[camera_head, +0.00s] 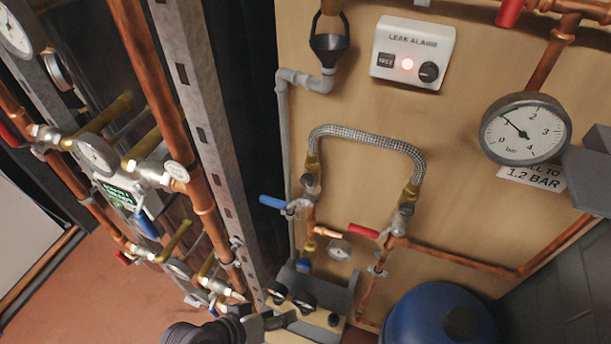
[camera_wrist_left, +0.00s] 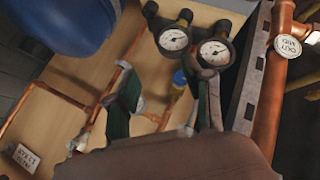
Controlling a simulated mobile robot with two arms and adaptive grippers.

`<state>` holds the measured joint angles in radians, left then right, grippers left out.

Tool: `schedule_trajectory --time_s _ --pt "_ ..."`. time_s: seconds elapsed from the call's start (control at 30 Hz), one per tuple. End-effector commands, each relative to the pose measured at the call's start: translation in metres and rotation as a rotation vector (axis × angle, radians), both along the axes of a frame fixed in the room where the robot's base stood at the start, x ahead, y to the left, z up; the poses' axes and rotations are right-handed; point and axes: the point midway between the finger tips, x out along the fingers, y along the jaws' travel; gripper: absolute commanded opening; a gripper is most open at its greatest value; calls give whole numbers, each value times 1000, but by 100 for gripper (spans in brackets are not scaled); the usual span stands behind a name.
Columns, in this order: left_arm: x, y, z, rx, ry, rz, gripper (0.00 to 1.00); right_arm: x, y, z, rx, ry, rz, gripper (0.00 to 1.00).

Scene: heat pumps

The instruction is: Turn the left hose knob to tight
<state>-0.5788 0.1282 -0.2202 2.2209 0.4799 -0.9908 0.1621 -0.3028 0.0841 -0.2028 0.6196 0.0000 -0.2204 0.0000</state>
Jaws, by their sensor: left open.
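A braided hose (camera_head: 368,137) arches between two brass fittings on the wooden board in the head view. The left hose knob (camera_head: 309,181) is a small dark knob at the hose's left end, above a blue-handled valve (camera_head: 275,203). The right hose knob (camera_head: 406,208) sits at the other end, above a red-handled valve (camera_head: 364,231). My left gripper (camera_head: 272,321) is low at the bottom edge, well below the left knob and apart from it. In the left wrist view its fingers (camera_wrist_left: 168,106) are spread and empty. I cannot make out the left knob there.
A gauge block (camera_head: 305,298) stands beside my left gripper; its dials (camera_wrist_left: 174,39) face the wrist camera. A blue tank (camera_head: 436,314) is at lower right. A metal post (camera_head: 205,130) and copper pipes flank the left. The board around the hose is open.

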Motion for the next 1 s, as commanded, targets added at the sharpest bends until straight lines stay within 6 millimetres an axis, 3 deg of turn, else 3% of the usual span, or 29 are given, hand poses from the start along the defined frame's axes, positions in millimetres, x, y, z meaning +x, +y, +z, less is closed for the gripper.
schedule_trajectory --time_s 0.03,0.2,0.3,0.43,0.57,0.7,0.83,1.0 --pt "-1 -17 42 -117 -28 13 51 0 2 8 3 1 -1 40" --pt "-12 -61 168 -546 -67 55 51 0 11 20 14 1 -4 40" --pt "-12 -73 213 -833 -26 138 51 0 13 18 16 0 -5 40" --pt "-2 -67 256 -1222 99 315 51 0 9 18 12 -1 -4 40" --pt "13 -44 275 -1607 310 568 51 1 3 18 4 -1 -4 40" --pt "26 -20 260 -1906 575 869 51 2 -1 18 -1 -3 -4 40" --pt "28 -11 238 -2034 747 1069 51 2 -1 18 -1 -3 -5 40" --pt "32 -10 228 -2078 827 1160 51 3 -1 22 -1 -4 -5 40"
